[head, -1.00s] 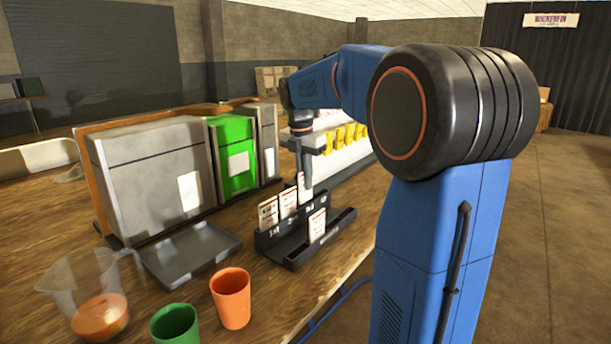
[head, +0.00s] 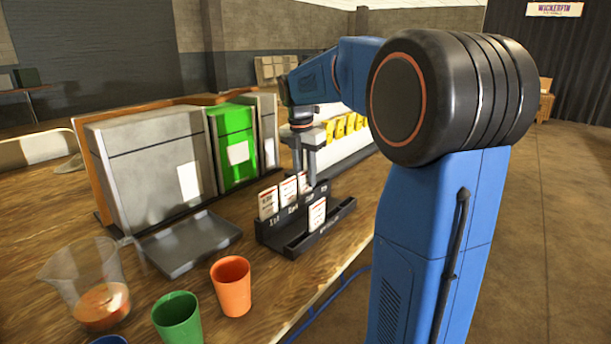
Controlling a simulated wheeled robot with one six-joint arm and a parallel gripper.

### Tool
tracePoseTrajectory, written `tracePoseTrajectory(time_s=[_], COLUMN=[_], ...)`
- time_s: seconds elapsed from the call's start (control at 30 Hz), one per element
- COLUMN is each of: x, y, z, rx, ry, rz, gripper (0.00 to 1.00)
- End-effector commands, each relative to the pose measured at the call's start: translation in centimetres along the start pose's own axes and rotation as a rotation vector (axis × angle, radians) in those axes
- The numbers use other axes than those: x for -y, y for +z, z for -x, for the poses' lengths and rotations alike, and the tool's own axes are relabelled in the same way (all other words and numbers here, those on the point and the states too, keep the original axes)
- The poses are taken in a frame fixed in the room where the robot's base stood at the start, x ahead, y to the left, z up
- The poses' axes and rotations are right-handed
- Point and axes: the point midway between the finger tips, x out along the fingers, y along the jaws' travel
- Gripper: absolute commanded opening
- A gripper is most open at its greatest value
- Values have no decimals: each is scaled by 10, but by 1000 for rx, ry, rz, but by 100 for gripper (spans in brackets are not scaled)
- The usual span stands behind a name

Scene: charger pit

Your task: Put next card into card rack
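The black card rack (head: 284,238) stands on the wooden table and has stepped rows. Two white cards with red print, the left card (head: 268,203) and the second card (head: 288,190), stand upright in its back row. A third card (head: 304,182) is to their right, partly hidden by my gripper. Another card (head: 317,215) stands in the front row. My gripper (head: 306,176) points down at the back row, its fingers at the third card. The view is too small to tell whether the fingers grip that card.
Orange (head: 232,286) and green (head: 178,320) cups and a clear jug (head: 95,285) stand at the front left. A grey tray (head: 188,245) lies left of the rack. Grey and green boxes (head: 232,150) stand behind. Yellow items (head: 340,127) sit beyond my gripper.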

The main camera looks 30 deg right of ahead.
Motion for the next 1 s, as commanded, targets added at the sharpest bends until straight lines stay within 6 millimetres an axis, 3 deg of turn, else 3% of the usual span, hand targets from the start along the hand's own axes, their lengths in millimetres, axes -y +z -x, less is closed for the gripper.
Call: tracePoseTrajectory(time_s=[0.27,0.47,1.0], x=[0,-1,-1], y=[0,0,0], z=[1,17,121], rx=[0,2,2], ry=[0,3,3], rz=[0,0,0], gripper=[28,28,28])
